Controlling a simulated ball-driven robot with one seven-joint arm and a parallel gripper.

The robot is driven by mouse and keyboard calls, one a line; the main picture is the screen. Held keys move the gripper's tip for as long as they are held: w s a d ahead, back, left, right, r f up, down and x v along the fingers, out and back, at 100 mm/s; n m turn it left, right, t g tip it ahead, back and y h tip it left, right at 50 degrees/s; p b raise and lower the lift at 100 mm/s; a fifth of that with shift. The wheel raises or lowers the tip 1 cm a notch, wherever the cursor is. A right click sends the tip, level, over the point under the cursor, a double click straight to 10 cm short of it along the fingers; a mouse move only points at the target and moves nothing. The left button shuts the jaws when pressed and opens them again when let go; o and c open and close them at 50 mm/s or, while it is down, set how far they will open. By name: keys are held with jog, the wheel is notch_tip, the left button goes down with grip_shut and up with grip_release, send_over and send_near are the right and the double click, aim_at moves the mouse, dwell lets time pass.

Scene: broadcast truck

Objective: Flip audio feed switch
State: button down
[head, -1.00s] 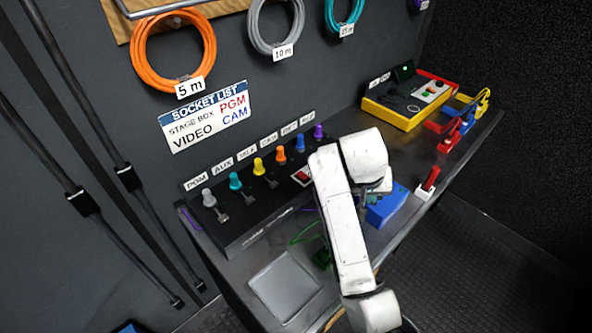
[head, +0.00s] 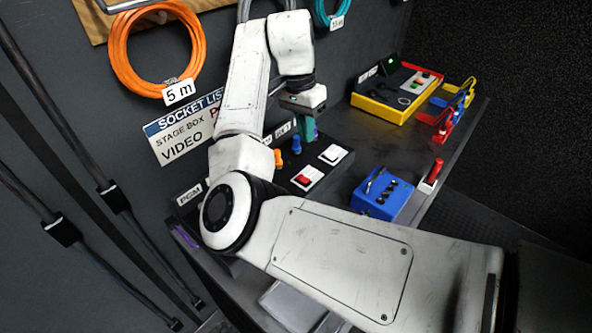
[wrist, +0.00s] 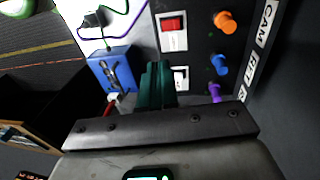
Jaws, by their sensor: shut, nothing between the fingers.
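The black control panel (head: 318,189) carries two rocker switches. One is a red rocker (head: 307,177) on a white plate, also in the wrist view (wrist: 172,27). The other is a white-plated switch (head: 333,154), partly hidden behind my fingers in the wrist view (wrist: 180,74). I cannot read which one is the audio feed switch. My gripper (head: 307,130) has teal fingers, shut and empty, pointing down over the panel's far end near the blue knob. In the wrist view the fingers (wrist: 157,84) are beside the white-plated switch; contact cannot be told.
An orange knob (wrist: 225,22), a blue knob (wrist: 219,64) and a purple knob (wrist: 214,92) line the panel. A blue box (head: 383,194) stands right of the panel. A yellow-edged case (head: 393,104) sits farther back. My arm hides the nearer knobs.

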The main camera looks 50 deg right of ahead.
aim_at(304, 181)
jog(key=shift+w+a+r+y, duration=0.3)
jog(key=shift+w+a+r, duration=0.45)
jog(key=shift+w, duration=0.1)
jog(key=f, duration=0.4)
jog(key=s+f, duration=0.1)
jog(key=f, duration=0.4)
jog(key=s+f+p, duration=0.1)
jog(key=f, duration=0.4)
jog(key=shift+s+d, duration=0.1)
